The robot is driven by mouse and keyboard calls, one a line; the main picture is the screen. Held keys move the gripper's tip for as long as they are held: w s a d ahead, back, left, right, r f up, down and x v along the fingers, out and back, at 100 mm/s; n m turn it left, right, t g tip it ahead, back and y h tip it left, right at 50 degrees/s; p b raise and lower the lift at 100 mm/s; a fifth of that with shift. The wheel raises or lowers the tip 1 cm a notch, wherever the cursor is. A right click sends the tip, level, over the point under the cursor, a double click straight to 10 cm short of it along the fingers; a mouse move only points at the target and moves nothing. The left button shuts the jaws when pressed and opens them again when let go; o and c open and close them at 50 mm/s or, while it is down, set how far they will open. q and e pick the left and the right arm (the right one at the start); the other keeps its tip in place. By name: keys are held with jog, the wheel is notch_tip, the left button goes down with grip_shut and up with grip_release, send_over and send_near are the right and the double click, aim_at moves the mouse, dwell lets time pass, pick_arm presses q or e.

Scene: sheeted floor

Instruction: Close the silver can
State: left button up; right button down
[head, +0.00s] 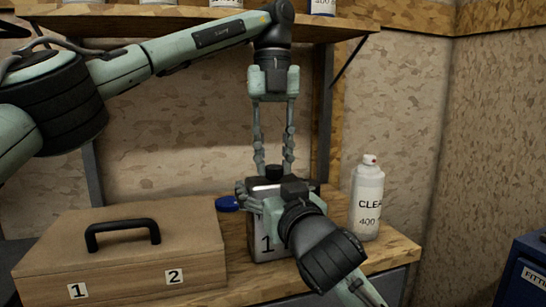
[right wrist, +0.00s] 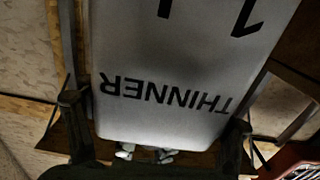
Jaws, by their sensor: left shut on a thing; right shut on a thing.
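The silver can (head: 268,238) stands upright on the wooden bench, partly hidden behind my right gripper. In the right wrist view the can (right wrist: 180,60) appears upside down, with "THINNER" printed on it. My right gripper (head: 265,197) is shut on the can, its dark fingers at both sides. My left gripper (head: 273,170) points straight down over the can's top, shut on a small dark piece (head: 273,172) that looks like a cap. I cannot tell whether this piece touches the can's opening. A blue round cap (head: 227,203) lies on the bench left of the can.
A wooden box (head: 120,260) with a black handle fills the bench's left side. A white spray bottle (head: 367,200) stands close to the right of the can. A shelf (head: 190,15) with containers hangs above. A blue cabinet (head: 525,270) is at the right.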

pick_arm(q)
jog(key=m, duration=0.5)
jog(key=shift+y, duration=0.3)
jog(key=m, duration=0.5)
jog(key=shift+d+y, duration=0.1)
jog(key=shift+y, duration=0.2)
jog(key=m+t, duration=0.1)
jog(key=m, duration=0.5)
jog(key=shift+s, duration=0.1)
jog(key=m, duration=0.5)
jog(key=shift+t, duration=0.3)
jog(key=m, duration=0.6)
jog(key=shift+s+t, duration=0.1)
jog(key=shift+t, duration=0.2)
jog(key=m, duration=0.5)
jog(key=shift+m, duration=0.3)
jog(key=m+h, duration=0.1)
jog(key=m, duration=0.4)
jog(key=shift+t, duration=0.3)
jog(key=m, duration=0.5)
jog(key=shift+h, duration=0.3)
jog(key=o, duration=0.8)
jog(key=shift+f, duration=0.1)
